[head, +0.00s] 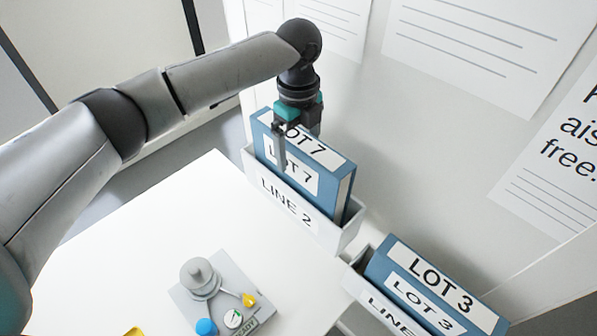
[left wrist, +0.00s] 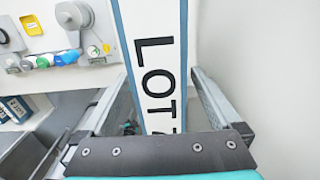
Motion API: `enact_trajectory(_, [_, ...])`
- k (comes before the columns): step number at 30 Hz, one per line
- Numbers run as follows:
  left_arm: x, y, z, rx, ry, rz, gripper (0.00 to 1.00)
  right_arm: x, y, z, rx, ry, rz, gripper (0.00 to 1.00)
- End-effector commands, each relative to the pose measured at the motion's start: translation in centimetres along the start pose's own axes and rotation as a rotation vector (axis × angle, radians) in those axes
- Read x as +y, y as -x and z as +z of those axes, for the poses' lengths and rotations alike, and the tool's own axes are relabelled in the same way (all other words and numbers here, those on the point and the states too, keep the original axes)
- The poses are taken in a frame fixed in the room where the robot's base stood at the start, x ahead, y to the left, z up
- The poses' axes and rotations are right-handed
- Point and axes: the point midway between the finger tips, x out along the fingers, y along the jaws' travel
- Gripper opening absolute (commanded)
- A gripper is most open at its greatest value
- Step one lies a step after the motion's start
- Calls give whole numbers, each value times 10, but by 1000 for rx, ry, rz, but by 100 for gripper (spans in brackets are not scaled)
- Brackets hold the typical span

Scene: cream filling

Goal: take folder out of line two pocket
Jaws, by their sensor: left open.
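A blue folder labelled LOT 7 (head: 312,187) stands upright in the white pocket labelled LINE 2 (head: 285,205). My left gripper (head: 292,150) points down over the back left end of this folder, with one finger in front of its label side. In the left wrist view the white LOT 7 spine (left wrist: 155,60) runs between the two open fingers (left wrist: 155,108), with gaps seen on both sides. Part of the folder's top is hidden by the gripper in the head view. My right gripper is in neither view.
A second blue folder labelled LOT 3 (head: 425,285) stands in another LINE pocket at the lower right. A grey device with coloured knobs (head: 215,290) sits on the white table (head: 130,240). A wall with printed sheets rises close behind the pockets.

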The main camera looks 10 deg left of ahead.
Motion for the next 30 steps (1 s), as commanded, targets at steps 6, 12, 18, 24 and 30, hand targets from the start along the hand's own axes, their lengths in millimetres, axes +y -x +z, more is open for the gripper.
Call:
enact_trajectory(6, [0,-9,0,0,-1,-1,98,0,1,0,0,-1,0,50])
enact_trajectory(12, [0,-9,0,0,-1,-1,88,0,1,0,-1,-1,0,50])
enact_trajectory(18, [0,-9,0,0,-1,-1,66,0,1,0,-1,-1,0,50])
enact_trajectory(24, [0,-9,0,0,-1,-1,44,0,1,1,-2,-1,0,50])
enact_trajectory(30, [0,-9,0,0,-1,-1,21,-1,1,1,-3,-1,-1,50])
